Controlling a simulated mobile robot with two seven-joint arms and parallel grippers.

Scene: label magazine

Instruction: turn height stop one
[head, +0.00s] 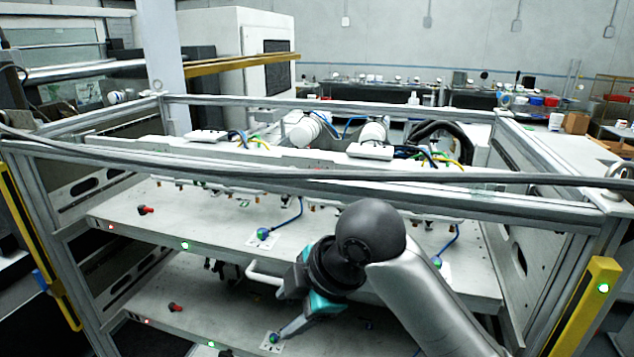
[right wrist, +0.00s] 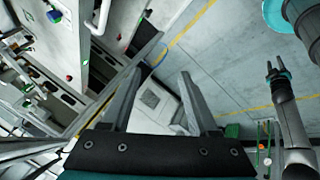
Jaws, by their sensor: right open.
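Which knob is height stop one, I cannot tell. Small blue-green knobs sit on the white plates: one on the upper plate (head: 263,233), one at its right (head: 437,262), and one on the lower plate (head: 273,338). My right gripper (head: 284,309) is open, in front of the plates, with one finger reaching toward the lower knob; contact is unclear. A blue-green knob (right wrist: 54,15) shows at upper left there. My left gripper (right wrist: 275,68) appears open at the right.
A metal frame (head: 330,110) surrounds the plates, with a bar across the front. Red knobs sit on the upper plate (head: 146,210) and lower plate (head: 175,307). A white handle (head: 264,275) is close to my right gripper. Yellow posts (head: 585,305) stand at the sides.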

